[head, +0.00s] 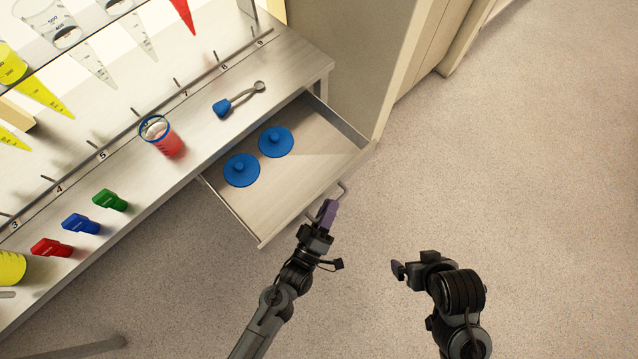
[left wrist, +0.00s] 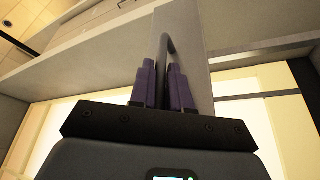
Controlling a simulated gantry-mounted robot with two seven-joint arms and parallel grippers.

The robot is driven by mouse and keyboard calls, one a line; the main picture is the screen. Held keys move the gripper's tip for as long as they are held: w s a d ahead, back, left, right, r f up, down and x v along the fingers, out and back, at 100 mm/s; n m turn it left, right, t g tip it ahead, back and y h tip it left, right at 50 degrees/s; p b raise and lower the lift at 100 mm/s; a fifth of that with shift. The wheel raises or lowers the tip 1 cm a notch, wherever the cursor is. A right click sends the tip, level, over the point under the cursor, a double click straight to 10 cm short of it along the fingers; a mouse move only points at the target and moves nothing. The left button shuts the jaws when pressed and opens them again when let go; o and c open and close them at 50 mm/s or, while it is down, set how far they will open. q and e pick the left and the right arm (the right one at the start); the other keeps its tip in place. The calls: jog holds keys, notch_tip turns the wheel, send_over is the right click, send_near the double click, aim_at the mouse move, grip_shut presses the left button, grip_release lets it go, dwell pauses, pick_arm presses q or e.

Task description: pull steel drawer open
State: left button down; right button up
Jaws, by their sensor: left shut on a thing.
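The steel drawer (head: 297,187) stands out from under the steel counter in the head view, with its inside in view. Two blue round lids with knobs, a nearer one (head: 241,170) and a farther one (head: 276,142), lie in it. Its bar handle (head: 341,190) is on the front panel. My left gripper (head: 328,212) is at the handle, with its purple fingers shut on it. In the left wrist view the fingers (left wrist: 163,85) stand on both sides of the handle bar (left wrist: 165,50). My right gripper (head: 398,270) is over the floor, apart from the drawer; its finger gap is unclear.
A rack of cones is behind. A cabinet side (head: 345,60) borders the drawer's right. The floor (head: 520,200) is clear at right.

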pick_arm(q)
jog(key=shift+s+d, duration=0.15)
jog(key=shift+d, duration=0.05)
jog(key=c, duration=1.4)
grip_release()
jog(key=shift+c, duration=0.2)
jog(key=p+v, duration=0.2)
jog(key=v, duration=0.8)
jog(key=shift+s+a, duration=0.25)
jog(key=shift+s, duration=0.1)
